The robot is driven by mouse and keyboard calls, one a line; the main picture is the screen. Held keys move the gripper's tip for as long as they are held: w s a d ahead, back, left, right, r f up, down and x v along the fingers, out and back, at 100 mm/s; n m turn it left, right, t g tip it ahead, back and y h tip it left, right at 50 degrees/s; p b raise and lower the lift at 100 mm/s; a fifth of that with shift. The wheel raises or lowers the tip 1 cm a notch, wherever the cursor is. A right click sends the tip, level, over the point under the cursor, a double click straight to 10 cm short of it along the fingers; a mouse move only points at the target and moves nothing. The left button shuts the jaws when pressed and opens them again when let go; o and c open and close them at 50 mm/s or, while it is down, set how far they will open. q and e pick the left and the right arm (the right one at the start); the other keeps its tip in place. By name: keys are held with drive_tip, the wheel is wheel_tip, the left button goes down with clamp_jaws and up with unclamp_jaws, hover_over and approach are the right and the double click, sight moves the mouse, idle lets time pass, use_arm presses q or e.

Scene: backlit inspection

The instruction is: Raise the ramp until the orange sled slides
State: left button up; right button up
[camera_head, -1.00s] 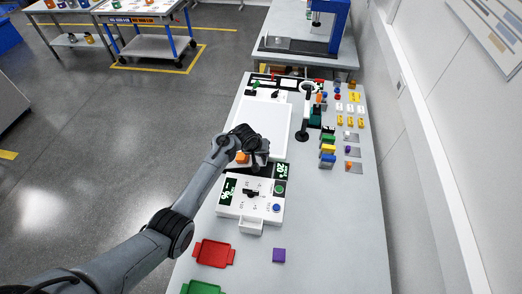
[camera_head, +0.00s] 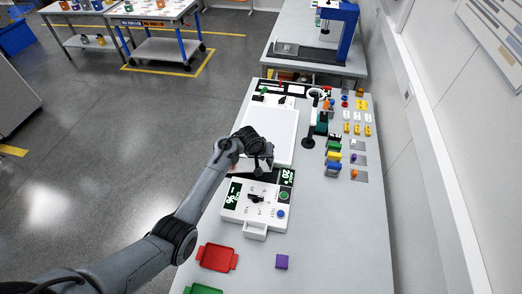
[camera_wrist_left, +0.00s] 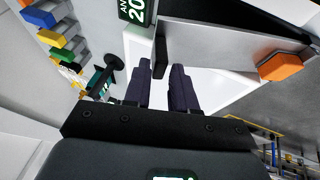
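The ramp (camera_wrist_left: 225,58) is a grey board running across the top of the left wrist view, with a dark upright tab (camera_wrist_left: 160,50) at its left end. The orange sled (camera_wrist_left: 282,66) rests on the ramp toward its right end; my left arm hides it in the head view. My left gripper (camera_wrist_left: 162,74) is open, its two dark fingers pointing at the tab. The tab's lower end shows between the fingertips; I cannot tell whether they touch. In the head view my left gripper (camera_head: 262,168) is beside the angle display (camera_head: 287,177), which reads 20. My right gripper is not in view.
A white control box (camera_head: 256,207) with a dial and buttons stands in front of the ramp. A black stand (camera_head: 309,140) and coloured blocks (camera_head: 334,157) are to the right. A red tray (camera_head: 217,257) and purple block (camera_head: 282,262) lie near the front.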

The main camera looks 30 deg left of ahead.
use_arm(q)
drive_tip(key=p+v, duration=0.1)
drive_tip(key=v, duration=0.7)
drive_tip(key=shift+r, duration=0.2)
drive_tip(key=shift+s, duration=0.1)
drive_tip(key=s+d+f+m+g+y, duration=0.1)
drive_tip(key=s+d+f+m, duration=0.15)
drive_tip(key=s, duration=0.95)
drive_tip(key=s+d+f+m+y, duration=0.1)
drive_tip(key=s+d+f+m, duration=0.15)
drive_tip(key=s, duration=1.05)
drive_tip(key=s+d+r+m+h, duration=0.1)
drive_tip(key=s+d, duration=0.2)
drive_tip(key=s, duration=0.2)
drive_tip(key=s+d+r+m, duration=0.1)
drive_tip(key=s+d+r, duration=0.1)
drive_tip(key=s, duration=0.3)
wheel_tip(320, 180, up, 12)
drive_tip(key=p, duration=1.2)
drive_tip(key=shift+d+r+g+p, duration=0.15)
drive_tip(key=shift+d+g+p, duration=0.15)
drive_tip(key=shift+g+p, duration=0.1)
drive_tip(key=shift+s, duration=0.1)
idle(1.2)
